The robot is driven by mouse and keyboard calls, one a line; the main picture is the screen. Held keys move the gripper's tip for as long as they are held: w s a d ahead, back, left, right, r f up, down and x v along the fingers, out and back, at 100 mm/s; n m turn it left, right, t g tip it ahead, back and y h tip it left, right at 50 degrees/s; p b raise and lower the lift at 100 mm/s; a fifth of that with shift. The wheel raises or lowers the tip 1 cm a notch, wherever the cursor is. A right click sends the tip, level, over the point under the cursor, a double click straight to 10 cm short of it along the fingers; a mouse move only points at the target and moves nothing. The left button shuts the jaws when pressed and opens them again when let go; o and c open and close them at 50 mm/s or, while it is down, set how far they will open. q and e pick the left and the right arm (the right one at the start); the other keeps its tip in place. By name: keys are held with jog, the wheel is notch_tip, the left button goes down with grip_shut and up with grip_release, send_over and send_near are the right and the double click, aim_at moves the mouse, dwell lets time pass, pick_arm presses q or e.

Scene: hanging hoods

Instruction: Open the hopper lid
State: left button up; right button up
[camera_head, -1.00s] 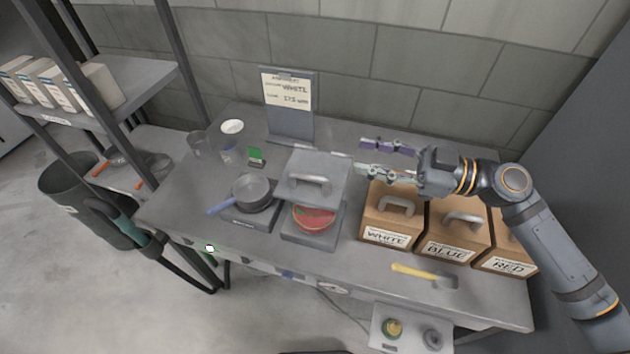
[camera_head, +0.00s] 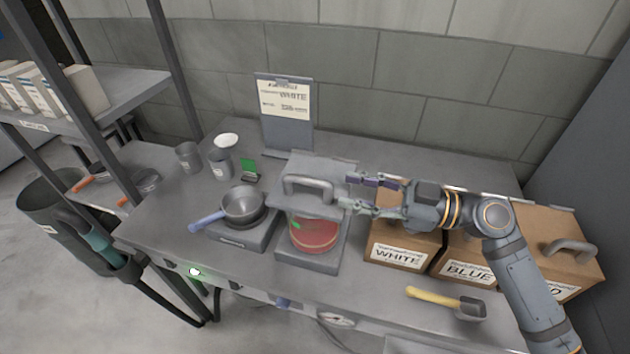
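Several brown boxes with grey handles on top stand at the right. The box marked WHITE (camera_head: 400,254) is leftmost, with the one marked BLUE (camera_head: 466,268) beside it. The WHITE box's top and handle are hidden behind my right gripper (camera_head: 350,191). That gripper is open and empty, its fingers pointing left. Its tips are just right of the grey handle (camera_head: 308,183) on a square grey top (camera_head: 290,206), above a red-filled bowl (camera_head: 314,238). I cannot tell whether they touch. No lid stands visibly raised. My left gripper is not in view.
A sign reading WHITE (camera_head: 285,110) stands at the back. A pan (camera_head: 243,206) sits on a scale at the left, with cups (camera_head: 221,163) behind. A yellow-handled scoop (camera_head: 445,301) lies at the front right. Shelving stands at the left; the back right tabletop is clear.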

aim_at(330, 185)
jog(key=p+x, duration=0.2)
jog(key=x, duration=0.5)
jog(key=shift+p, duration=0.35)
jog(key=shift+w+a, duration=0.2)
jog(key=shift+a, duration=0.3)
jog(key=shift+f, duration=0.1)
grip_shut()
